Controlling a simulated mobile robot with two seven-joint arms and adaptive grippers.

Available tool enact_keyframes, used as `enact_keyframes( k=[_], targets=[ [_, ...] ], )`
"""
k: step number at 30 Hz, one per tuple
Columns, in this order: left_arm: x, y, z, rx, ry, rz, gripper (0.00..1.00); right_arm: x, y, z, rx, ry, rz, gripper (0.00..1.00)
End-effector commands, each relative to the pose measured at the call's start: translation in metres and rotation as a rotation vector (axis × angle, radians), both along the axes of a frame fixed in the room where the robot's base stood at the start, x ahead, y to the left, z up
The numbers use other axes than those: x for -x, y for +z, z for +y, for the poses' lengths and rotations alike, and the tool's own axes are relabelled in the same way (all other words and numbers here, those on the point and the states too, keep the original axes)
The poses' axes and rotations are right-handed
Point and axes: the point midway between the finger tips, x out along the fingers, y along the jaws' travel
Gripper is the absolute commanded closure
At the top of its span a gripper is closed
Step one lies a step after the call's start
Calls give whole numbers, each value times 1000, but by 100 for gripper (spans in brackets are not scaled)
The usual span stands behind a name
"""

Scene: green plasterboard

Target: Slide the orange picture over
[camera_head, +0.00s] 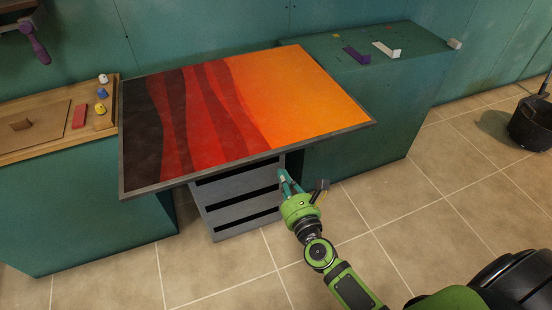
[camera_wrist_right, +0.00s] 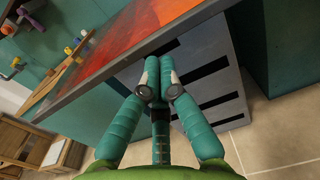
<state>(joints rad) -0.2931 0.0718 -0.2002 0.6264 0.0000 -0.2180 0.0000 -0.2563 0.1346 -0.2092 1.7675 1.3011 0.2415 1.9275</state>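The orange picture (camera_head: 290,95) is a large framed panel, black and red at left and orange at right. It lies flat across the gap between two teal blocks, over a grey slatted unit. Its dark frame edge also shows in the right wrist view (camera_wrist_right: 130,62). My right gripper (camera_head: 284,176) has teal fingers and is just in front of the picture's front edge, near its middle. In the right wrist view its fingers (camera_wrist_right: 160,72) come together with nothing seen between them. I cannot tell whether they touch the frame. My left gripper is not in view.
The right teal block (camera_head: 375,120) carries a purple piece (camera_head: 357,56) and a white piece (camera_head: 386,50). The left block holds a wooden tray (camera_head: 60,143) with small coloured items. The grey slatted unit (camera_head: 240,205) stands below the picture. A black bucket (camera_head: 533,125) is at far right.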

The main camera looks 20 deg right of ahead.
Motion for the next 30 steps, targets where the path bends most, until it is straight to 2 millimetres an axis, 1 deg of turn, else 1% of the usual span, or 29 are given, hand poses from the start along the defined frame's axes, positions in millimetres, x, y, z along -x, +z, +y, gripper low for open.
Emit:
enact_keyframes(
  k=[1,3,6,9,14,25,26,28,30],
  targets=[
    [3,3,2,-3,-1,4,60,-12,2,0,2,0,-2,100],
    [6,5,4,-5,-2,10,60,-26,2,0,3,0,-2,100],
    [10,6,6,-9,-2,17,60,-40,1,0,3,0,-1,100],
    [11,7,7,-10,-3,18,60,-51,0,0,4,0,-1,100],
    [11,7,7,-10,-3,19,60,-59,0,0,3,0,0,100],
    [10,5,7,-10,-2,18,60,-62,-1,0,3,-1,0,100],
    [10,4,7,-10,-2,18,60,-65,-2,0,3,-1,-1,100],
    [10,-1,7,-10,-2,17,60,-77,-2,0,1,-3,-3,100],
    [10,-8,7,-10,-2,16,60,-93,-3,0,0,-4,-5,100]
  ],
)
